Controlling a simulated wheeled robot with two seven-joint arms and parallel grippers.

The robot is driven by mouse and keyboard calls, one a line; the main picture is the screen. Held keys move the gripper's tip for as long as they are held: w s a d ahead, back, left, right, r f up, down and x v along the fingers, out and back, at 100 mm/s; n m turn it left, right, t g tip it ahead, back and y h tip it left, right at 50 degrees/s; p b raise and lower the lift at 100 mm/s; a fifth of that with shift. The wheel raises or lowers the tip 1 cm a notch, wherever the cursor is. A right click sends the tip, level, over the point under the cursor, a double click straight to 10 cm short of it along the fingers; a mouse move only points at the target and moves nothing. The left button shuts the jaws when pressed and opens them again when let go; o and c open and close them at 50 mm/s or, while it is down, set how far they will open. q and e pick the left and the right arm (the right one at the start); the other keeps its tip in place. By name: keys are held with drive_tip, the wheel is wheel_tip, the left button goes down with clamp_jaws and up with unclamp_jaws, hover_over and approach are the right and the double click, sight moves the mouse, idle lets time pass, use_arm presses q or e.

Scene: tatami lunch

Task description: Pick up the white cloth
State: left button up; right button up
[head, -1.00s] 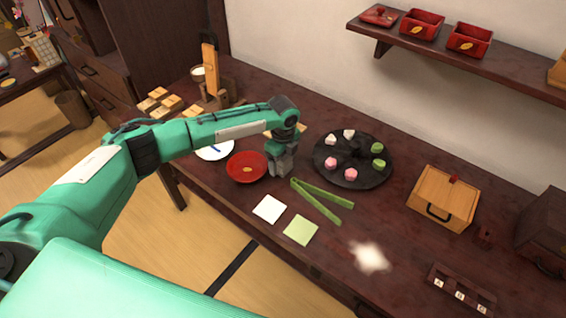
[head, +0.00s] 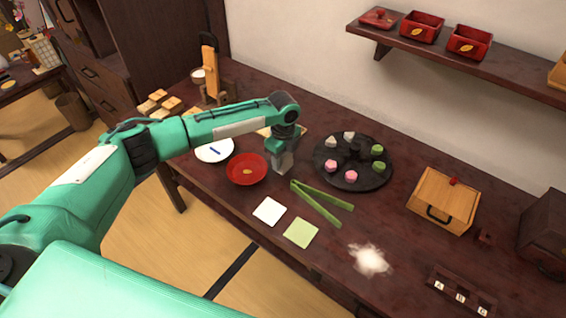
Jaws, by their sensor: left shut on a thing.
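A flat white square (head: 269,210), which may be the white cloth, lies on the dark table. A pale green square (head: 300,233) lies just right of it. My left gripper (head: 282,167) points down above the table, beyond the white square and apart from it, between the red dish and the round black tray. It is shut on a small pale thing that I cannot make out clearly. A fuzzy white patch (head: 369,259) lies further right on the table; I cannot tell whether it is cloth or powder. My right gripper is out of view.
A red dish (head: 247,169) is just left of the gripper, with a white plate (head: 214,149) beyond. Green tongs (head: 318,204) lie close on the right. The black tray (head: 354,184) holds several sweets. A wooden box (head: 443,201) and a dark rack (head: 461,289) stand further right.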

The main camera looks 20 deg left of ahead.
use_arm(q)
wheel_tip(320, 180, up, 18)
drive_tip(key=shift+f+b, duration=0.2)
drive_tip(key=shift+b, duration=0.2)
